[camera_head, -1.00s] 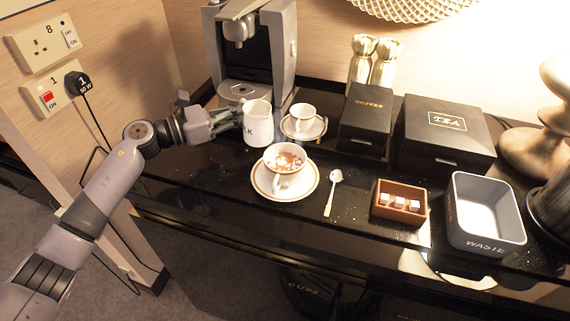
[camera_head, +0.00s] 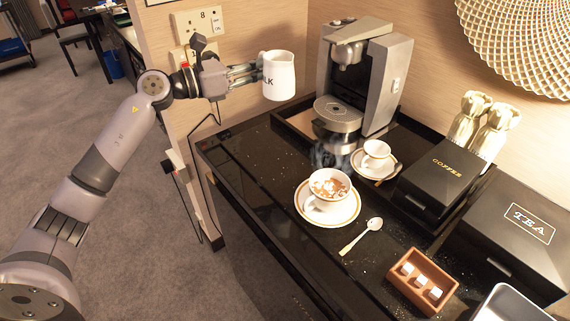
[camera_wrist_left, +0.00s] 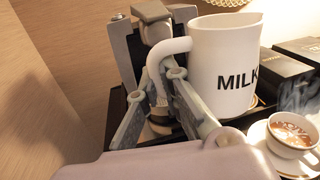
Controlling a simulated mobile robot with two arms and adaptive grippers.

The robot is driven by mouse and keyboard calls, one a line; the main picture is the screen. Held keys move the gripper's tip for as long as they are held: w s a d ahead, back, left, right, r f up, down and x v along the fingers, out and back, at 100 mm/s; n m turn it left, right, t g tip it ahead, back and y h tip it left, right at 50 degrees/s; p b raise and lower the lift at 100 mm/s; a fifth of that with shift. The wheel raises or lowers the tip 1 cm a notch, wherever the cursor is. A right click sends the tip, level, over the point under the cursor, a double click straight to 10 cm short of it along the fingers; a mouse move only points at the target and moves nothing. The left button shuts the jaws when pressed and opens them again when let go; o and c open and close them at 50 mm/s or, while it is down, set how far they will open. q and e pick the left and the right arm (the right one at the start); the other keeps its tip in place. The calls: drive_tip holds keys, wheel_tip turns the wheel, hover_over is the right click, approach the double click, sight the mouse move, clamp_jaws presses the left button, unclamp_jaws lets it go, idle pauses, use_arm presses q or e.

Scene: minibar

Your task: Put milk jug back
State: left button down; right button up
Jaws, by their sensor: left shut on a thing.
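The white milk jug (camera_head: 279,77) is upright in the head view, held up in the air left of the coffee machine. In the left wrist view the jug (camera_wrist_left: 226,75) shows the word MILK, and its handle is toward my fingers. My left gripper (camera_head: 246,74) is shut on the jug at its handle side. In the left wrist view the gripper (camera_wrist_left: 178,100) has its fingers around the handle. The jug is clear of the counter (camera_head: 258,170). My right gripper is in no view.
The coffee machine (camera_head: 380,80) stands at the back of the counter. A filled cup (camera_head: 325,193) on a saucer, a spoon (camera_head: 362,236), a small cup (camera_head: 376,152), a coffee box (camera_head: 440,180) and a sugar tray (camera_head: 420,284) occupy the counter. Its left end is clear.

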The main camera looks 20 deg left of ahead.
use_arm(q)
drive_tip(key=f, duration=1.4)
drive_tip(key=shift+s+a+p, duration=0.2)
drive_tip(key=shift+p, duration=0.15)
drive_tip(key=shift+f, duration=2.7)
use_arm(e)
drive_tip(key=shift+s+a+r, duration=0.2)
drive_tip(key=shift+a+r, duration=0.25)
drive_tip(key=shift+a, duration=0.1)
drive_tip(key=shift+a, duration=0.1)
use_arm(q)
drive_tip(key=shift+f, duration=0.15)
drive_tip(key=c, duration=1.8)
unclamp_jaws()
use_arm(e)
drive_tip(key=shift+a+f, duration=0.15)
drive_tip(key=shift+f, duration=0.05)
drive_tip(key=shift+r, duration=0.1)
